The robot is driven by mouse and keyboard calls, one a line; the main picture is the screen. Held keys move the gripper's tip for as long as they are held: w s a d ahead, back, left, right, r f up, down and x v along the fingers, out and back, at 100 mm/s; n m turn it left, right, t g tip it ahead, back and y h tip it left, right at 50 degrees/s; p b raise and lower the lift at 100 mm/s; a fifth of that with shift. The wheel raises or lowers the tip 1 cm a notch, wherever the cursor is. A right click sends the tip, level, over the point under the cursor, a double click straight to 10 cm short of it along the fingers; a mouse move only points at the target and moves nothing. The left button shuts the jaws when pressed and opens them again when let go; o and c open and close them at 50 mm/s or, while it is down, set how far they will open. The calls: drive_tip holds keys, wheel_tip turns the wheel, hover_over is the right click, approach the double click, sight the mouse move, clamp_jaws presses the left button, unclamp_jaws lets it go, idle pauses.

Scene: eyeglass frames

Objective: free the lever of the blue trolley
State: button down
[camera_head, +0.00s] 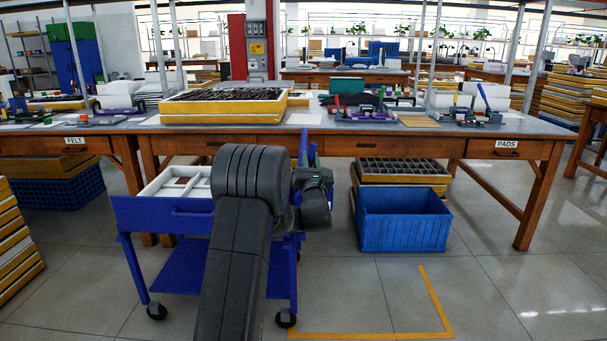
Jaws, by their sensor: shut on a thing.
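The blue trolley (160,214) stands in front of the long workbench, with a white divided tray on top. My arm crosses in front of its right half and hides much of it. My gripper (313,174) is at the trolley's right end, shut, and the wrist hides most of the fingers. A thin blue upright piece (303,146) and a green piece (312,154) rise right at the gripper. They appear to belong to the trolley's lever, but the contact and the lever's lower part are hidden.
The wooden workbench (350,146) runs behind the trolley, carrying a yellow-edged tray (222,112). A blue crate (403,222) stands under it, to the right of my gripper. Yellow floor tape (438,300) marks a clear patch at front right. Stacked yellow trays (14,245) stand at far left.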

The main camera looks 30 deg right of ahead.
drive_tip(key=shift+w+a+f+n, duration=0.1)
drive_tip(key=shift+w+a+n, duration=0.1)
drive_tip(key=shift+n, duration=0.1)
drive_tip(key=c, duration=1.3)
unclamp_jaws()
drive_tip(key=shift+a, duration=0.1)
drive_tip(key=shift+s, duration=0.1)
drive_tip(key=p+v, duration=0.1)
drive_tip(key=v, duration=1.2)
drive_tip(key=shift+s, duration=0.35)
drive_tip(key=shift+w, duration=0.1)
drive_tip(key=b+x, duration=0.1)
drive_tip(key=x, duration=1.2)
drive_tip(key=shift+w, duration=0.35)
